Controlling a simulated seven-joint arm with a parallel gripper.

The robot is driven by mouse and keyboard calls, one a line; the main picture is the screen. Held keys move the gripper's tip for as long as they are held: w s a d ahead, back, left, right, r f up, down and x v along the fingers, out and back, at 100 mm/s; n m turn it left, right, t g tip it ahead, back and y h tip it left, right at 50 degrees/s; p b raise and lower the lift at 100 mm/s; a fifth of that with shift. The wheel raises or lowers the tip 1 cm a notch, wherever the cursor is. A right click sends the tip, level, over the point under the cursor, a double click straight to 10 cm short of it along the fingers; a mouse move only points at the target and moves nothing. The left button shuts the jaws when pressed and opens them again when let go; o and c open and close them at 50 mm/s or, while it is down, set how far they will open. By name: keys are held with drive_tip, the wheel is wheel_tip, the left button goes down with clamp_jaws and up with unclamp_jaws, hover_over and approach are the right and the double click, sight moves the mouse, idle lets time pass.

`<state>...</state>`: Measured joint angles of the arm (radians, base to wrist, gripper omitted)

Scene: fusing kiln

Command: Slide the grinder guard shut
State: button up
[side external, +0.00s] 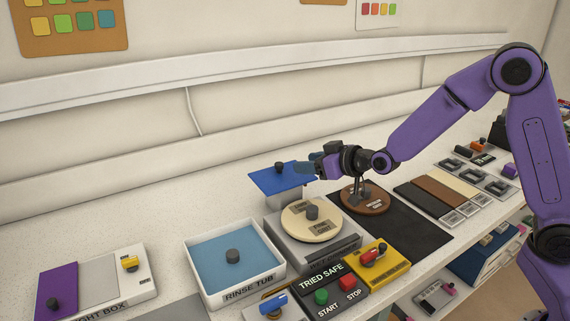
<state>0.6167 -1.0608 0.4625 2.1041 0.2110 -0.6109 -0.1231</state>
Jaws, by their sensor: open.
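A flat blue panel with a small dark knob (279,167) lies on top of a pale box behind the round cream disc. It looks like the grinder guard (268,183), but no label on it can be read. Part of the pale box (290,197) below the panel is hidden by the cream disc's station.
In front are the rinse tub (238,294), a cream disc (300,223) on a grey base and a START/STOP panel (331,286). A round brown stand (378,198) sits below my wrist. A light box (98,283) with a purple cover is at left. The bench behind the tub is clear.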

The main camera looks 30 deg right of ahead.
sight(279, 164)
drive_tip(key=x, duration=0.9)
drive_tip(key=shift+w, duration=0.1)
drive_tip(key=shift+c, duration=0.3)
clamp_jaws()
